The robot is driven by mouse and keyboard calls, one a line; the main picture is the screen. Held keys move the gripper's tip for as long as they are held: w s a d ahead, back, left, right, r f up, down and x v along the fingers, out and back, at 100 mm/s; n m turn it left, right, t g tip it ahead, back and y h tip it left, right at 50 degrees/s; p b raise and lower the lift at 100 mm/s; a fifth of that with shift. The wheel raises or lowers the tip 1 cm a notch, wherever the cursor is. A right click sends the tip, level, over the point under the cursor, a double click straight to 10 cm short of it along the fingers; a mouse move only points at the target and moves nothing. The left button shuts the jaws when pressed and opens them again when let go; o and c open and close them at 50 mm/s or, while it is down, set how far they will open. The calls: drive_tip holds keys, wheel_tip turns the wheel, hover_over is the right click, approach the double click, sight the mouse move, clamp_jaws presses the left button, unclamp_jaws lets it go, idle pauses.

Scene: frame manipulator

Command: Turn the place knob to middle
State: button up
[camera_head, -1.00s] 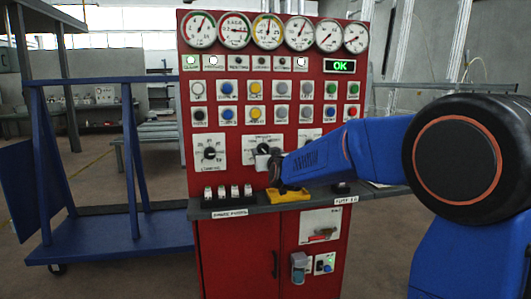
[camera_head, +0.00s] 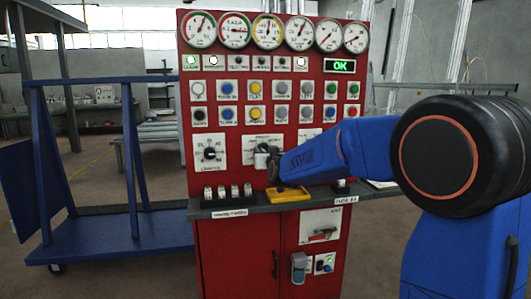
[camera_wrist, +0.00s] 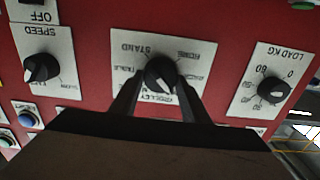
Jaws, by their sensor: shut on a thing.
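The place knob (camera_wrist: 160,70) is a black rotary knob on a white plate (camera_wrist: 132,48) in the middle of the wrist view. Words such as STAND surround it, upside down and partly blurred. My gripper (camera_wrist: 160,86) is shut on the knob, with one dark finger on each side of it. Where the knob's pointer aims is hard to tell. In the head view my gripper (camera_head: 267,160) is at the red panel, in front of the knob's plate (camera_head: 262,141), and hides the knob.
In the wrist view, the speed knob (camera_wrist: 40,68) is on the left and the load knob (camera_wrist: 272,88) on the right. Rows of buttons and gauges fill the red panel (camera_head: 185,70). A grey ledge (camera_head: 265,207) with a yellow object (camera_head: 288,194) lies below my gripper.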

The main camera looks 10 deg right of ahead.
drive_tip(key=m, duration=0.4)
drive_tip(key=shift+d+m, duration=0.15)
drive_tip(key=shift+m, duration=0.15)
drive_tip(key=shift+d+f+m, duration=0.1)
drive_tip(key=shift+f+m, duration=0.05)
drive_tip(key=shift+m, duration=3.05)
drive_tip(key=shift+d+f+m, duration=0.1)
drive_tip(key=shift+f+m, duration=0.05)
drive_tip(key=shift+m, duration=3.05)
drive_tip(key=o, duration=1.1)
